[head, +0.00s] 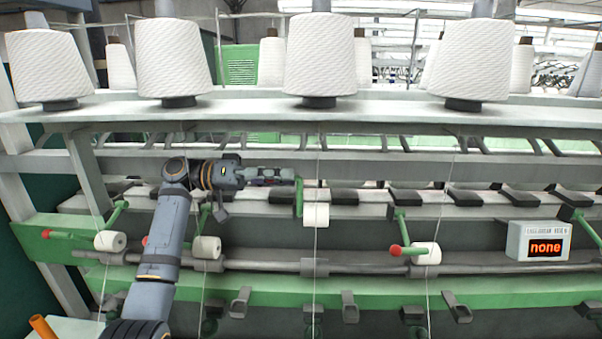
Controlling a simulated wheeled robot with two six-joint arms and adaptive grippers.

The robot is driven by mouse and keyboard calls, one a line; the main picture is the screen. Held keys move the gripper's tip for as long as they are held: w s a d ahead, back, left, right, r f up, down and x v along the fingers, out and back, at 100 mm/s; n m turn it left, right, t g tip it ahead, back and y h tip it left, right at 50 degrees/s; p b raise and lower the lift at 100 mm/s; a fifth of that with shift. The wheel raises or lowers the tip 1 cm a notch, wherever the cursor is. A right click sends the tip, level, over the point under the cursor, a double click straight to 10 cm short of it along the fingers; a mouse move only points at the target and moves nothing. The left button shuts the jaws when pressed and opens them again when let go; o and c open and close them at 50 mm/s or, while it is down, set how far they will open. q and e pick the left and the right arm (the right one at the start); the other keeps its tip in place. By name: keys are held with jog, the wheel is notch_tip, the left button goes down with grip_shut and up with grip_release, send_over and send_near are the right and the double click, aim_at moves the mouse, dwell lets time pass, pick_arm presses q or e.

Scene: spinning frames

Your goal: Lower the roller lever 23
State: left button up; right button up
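My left gripper (293,178) reaches in from the left and points right, its tip at the upper end of a green roller lever (299,200). This lever stands near upright beside a white roller (316,214). No red tip shows on it, and I cannot tell whether the fingers touch or hold it. Other green levers, one at the left (118,212) and one right of centre (400,226), slope down to red tips beside their white rollers. No lever number is readable. My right gripper is out of view.
A shelf (400,112) with large white yarn cones (321,55) runs above. Thin threads hang down past the rollers. A grey display box (538,241) reading "none" is at the right. A green rail (380,292) crosses below the rollers.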

aim_at(297, 177)
pick_arm(q)
jog(key=d, duration=0.4)
jog(key=shift+w+p, duration=0.25)
jog(key=shift+p, duration=0.1)
jog(key=shift+s+d, duration=0.1)
jog(key=shift+s, duration=0.1)
jog(key=shift+c, duration=3.8)
grip_shut()
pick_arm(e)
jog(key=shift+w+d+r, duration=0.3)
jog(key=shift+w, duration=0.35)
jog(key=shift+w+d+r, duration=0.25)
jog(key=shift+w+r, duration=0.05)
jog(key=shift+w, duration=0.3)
